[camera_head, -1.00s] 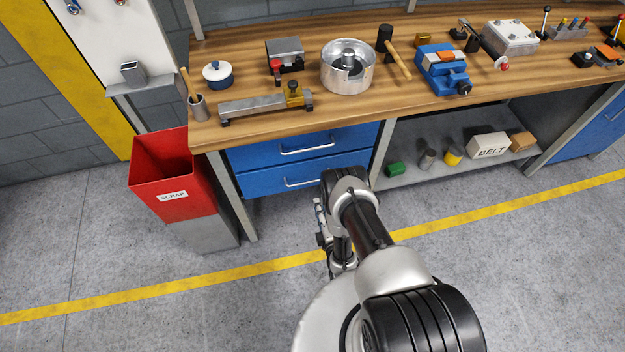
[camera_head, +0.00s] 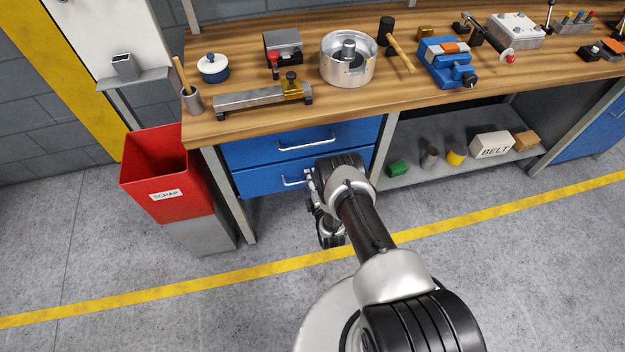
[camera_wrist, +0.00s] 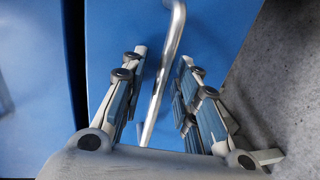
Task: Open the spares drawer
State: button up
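Two blue drawers sit one above the other under the workbench's left end. The upper drawer (camera_head: 250,153) and the lower drawer (camera_head: 262,183) both look shut, each with a silver bar handle. No label shows on either, so I cannot tell by name which is the spares drawer. My gripper (camera_wrist: 160,65) is at the lower drawer; in the head view my wrist partly covers that drawer's right side and handle. In the wrist view the fingers are spread on both sides of the lower handle (camera_wrist: 164,70), with a gap visible on each side.
A red scrap bin (camera_head: 150,180) stands left of the drawers, beside the bench leg. The wooden benchtop (camera_head: 420,93) above carries a metal housing, a mallet and a blue vise. An open shelf (camera_head: 410,178) with small parts lies to the right. The floor in front is clear.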

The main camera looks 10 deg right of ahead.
jog(key=shift+c, duration=0.3)
grip_shut()
dwell(0.4)
